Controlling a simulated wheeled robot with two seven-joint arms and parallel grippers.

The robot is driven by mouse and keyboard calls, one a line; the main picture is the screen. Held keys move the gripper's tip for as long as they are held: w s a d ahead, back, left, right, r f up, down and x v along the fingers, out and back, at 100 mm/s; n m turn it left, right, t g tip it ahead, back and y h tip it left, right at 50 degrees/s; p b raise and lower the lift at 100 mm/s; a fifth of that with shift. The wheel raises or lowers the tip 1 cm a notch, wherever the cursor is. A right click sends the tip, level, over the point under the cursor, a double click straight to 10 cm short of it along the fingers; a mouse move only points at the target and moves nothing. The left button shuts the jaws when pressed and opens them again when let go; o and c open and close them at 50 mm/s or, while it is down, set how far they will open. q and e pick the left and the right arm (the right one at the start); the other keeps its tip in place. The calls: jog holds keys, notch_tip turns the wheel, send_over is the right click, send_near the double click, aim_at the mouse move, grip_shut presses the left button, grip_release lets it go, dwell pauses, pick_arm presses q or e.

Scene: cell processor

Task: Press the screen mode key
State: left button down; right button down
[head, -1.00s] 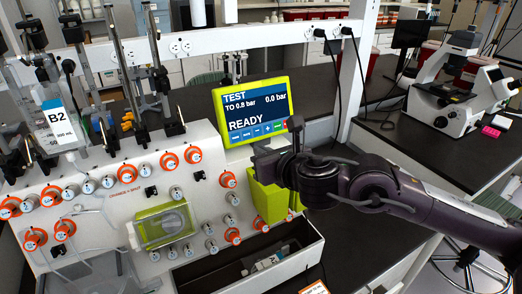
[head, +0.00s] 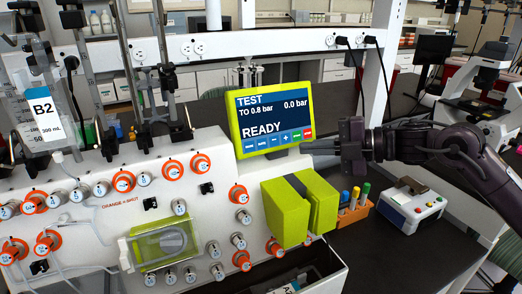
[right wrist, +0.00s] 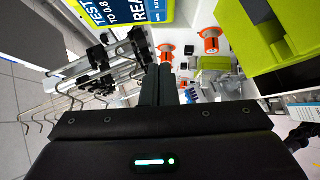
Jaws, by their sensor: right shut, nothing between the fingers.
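The screen (head: 272,115) stands in a lime-green frame on top of the white machine and reads TEST, TO 0.8 bar, 0.0 bar, READY. The labels are too small to tell surely which is the mode key. My right gripper (head: 306,146) is shut and empty, its fingers pointing left beside the screen's lower right corner. In the right wrist view, the shut fingers (right wrist: 159,85) lie below part of the screen (right wrist: 118,12). Contact cannot be told. My left gripper is not in view.
A lime-green block-shaped unit (head: 285,210) stands below the screen. An orange rack with markers (head: 354,207) and a small white device (head: 411,205) lie to the right on the dark bench. A clear bag labelled B2 (head: 42,118) hangs at the left.

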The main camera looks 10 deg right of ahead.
aim_at(245, 147)
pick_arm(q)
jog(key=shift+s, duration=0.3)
pick_arm(e)
jog(key=shift+s, duration=0.15)
jog(key=shift+r, duration=0.1)
